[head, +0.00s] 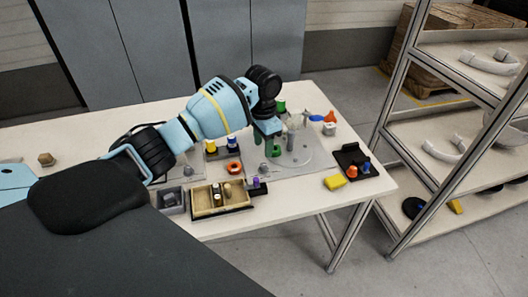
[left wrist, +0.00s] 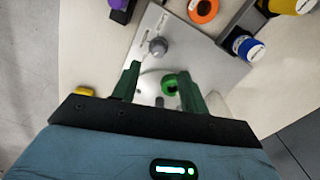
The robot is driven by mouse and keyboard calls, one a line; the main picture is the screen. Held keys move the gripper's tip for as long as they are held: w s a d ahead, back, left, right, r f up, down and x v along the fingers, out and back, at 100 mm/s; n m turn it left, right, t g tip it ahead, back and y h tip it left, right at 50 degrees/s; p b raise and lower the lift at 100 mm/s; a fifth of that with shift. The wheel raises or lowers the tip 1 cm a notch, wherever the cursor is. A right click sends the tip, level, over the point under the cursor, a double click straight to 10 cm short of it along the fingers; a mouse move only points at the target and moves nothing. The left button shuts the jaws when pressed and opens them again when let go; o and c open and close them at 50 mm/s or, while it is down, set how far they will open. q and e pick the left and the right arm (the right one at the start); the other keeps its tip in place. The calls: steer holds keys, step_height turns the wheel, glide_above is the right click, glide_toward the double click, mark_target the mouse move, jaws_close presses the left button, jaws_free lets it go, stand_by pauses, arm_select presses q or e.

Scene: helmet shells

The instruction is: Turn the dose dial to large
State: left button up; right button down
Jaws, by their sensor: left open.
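A pale grey plate (head: 299,160) with a curved line lies on the table, and it also shows in the left wrist view (left wrist: 147,27). A rounded grey knob (left wrist: 158,46) stands on it, apart from my fingers; it looks like the dose dial, but its markings are too small to read. My left gripper (head: 267,143) points down over the plate. In the left wrist view its green fingers (left wrist: 160,89) are spread, with a green round piece (left wrist: 170,84) and a small dark peg (left wrist: 159,102) visible between them. I cannot tell whether they touch anything. My right gripper is not in view.
An orange ring (head: 234,168), a wooden tray (head: 231,210) and a purple piece (head: 256,183) lie left of the plate. A yellow block (head: 335,182) and a black tray (head: 347,153) lie to its right. A metal shelf rack (head: 388,140) stands beyond the table's right end.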

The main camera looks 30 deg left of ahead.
mark_target(263, 164)
arm_select(q)
steer(key=shift+s+r, duration=0.1)
steer(key=shift+r, duration=0.05)
steer(key=shift+s+d, duration=0.1)
steer(key=shift+d, duration=0.05)
steer(key=shift+f, duration=0.35)
step_height(263, 164, down, 6)
steer(key=shift+r+b, duration=0.1)
steer(key=shift+b, duration=0.3)
steer(key=shift+f, duration=0.65)
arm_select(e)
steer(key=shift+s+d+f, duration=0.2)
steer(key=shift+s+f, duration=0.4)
arm_select(q)
steer(key=shift+c, duration=0.4)
jaws_close()
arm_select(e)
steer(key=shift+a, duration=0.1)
